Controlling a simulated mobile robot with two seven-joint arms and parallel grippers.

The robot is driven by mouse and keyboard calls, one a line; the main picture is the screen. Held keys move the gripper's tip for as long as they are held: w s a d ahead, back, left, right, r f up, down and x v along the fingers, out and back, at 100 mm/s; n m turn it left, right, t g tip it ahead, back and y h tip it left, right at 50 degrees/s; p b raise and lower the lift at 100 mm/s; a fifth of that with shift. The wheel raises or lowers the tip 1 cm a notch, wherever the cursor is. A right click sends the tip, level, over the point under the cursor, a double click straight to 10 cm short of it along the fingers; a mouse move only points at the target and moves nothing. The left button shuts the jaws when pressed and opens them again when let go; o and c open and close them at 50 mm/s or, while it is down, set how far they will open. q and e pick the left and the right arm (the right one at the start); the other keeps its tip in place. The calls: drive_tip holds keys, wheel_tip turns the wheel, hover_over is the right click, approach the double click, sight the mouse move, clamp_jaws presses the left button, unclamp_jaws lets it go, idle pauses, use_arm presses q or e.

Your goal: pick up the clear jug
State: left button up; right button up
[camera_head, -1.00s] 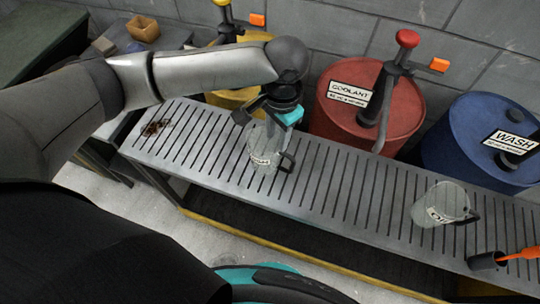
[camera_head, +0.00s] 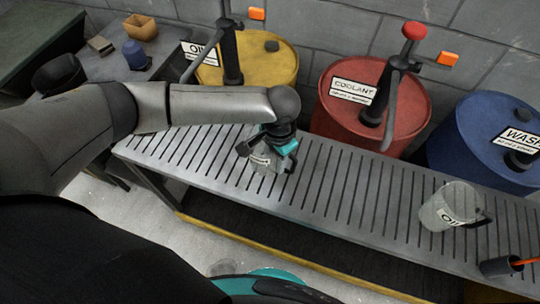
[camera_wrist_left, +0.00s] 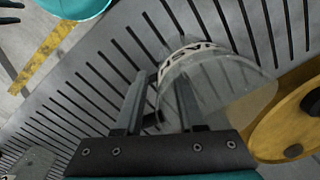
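The clear jug (camera_head: 262,164), a see-through vessel with a white label, stands on the slatted bench top, partly hidden by my left gripper. My left gripper (camera_head: 271,148) is low at the jug's top. In the left wrist view the fingers (camera_wrist_left: 160,78) are apart; one overlaps the clear jug (camera_wrist_left: 235,85) and the other is outside it. A dark piece, perhaps its handle, shows between them. I cannot tell whether a finger touches the jug. A second jug (camera_head: 446,207), labelled OIL, stands farther right. My right gripper is not in view.
Behind the slatted bench (camera_head: 330,190) stand a yellow drum (camera_head: 275,72), a red coolant drum (camera_head: 335,118) and a blue wash drum (camera_head: 470,140), with pumps on the yellow and red ones. A dark cup (camera_head: 500,267) lies at the right. The bench between the jugs is clear.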

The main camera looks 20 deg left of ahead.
use_arm(q)
drive_tip(key=shift+c, duration=0.2)
clamp_jaws()
idle(1.1)
